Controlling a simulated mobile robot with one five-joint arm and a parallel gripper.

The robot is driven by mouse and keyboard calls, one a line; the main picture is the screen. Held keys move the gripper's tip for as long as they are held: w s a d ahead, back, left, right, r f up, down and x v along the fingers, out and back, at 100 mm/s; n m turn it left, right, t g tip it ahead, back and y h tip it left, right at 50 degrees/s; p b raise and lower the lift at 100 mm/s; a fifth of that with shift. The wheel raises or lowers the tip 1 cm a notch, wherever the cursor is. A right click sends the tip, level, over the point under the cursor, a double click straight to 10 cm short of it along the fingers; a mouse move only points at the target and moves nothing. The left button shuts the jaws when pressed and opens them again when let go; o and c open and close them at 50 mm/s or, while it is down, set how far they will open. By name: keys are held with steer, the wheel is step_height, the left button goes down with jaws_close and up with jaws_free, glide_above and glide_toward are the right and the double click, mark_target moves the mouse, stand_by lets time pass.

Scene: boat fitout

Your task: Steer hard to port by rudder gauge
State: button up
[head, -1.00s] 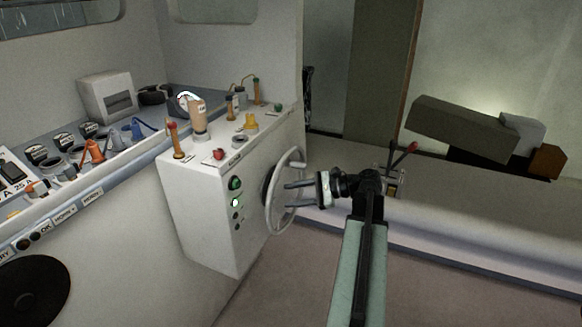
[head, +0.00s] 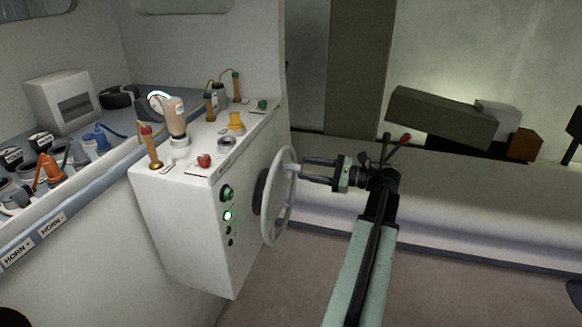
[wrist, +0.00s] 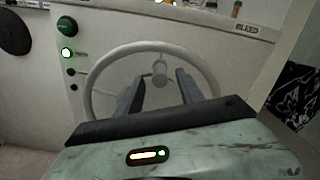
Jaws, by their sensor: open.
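The grey steering wheel (head: 292,161) stands upright on the side of the white console (head: 190,225). In the wrist view the wheel's rim (wrist: 140,47) arches in front of me, with its hub between my fingers. My gripper (head: 303,169) is open, its two fingers pointing at the wheel's near side. The fingers (wrist: 160,76) appear inside the rim's outline in the wrist view; I cannot tell whether they touch it. A round dial with a bright rim (head: 159,95) is partly hidden behind a tan-headed lever (head: 175,117). Its reading is not legible, and I cannot tell whether it is the rudder gauge.
A long bench (head: 460,190) runs behind my arm. The floor beside the console is clear.

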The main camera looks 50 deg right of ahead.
mark_target(295, 167)
steer(key=x, duration=0.5)
jaws_close()
stand_by(1.4)
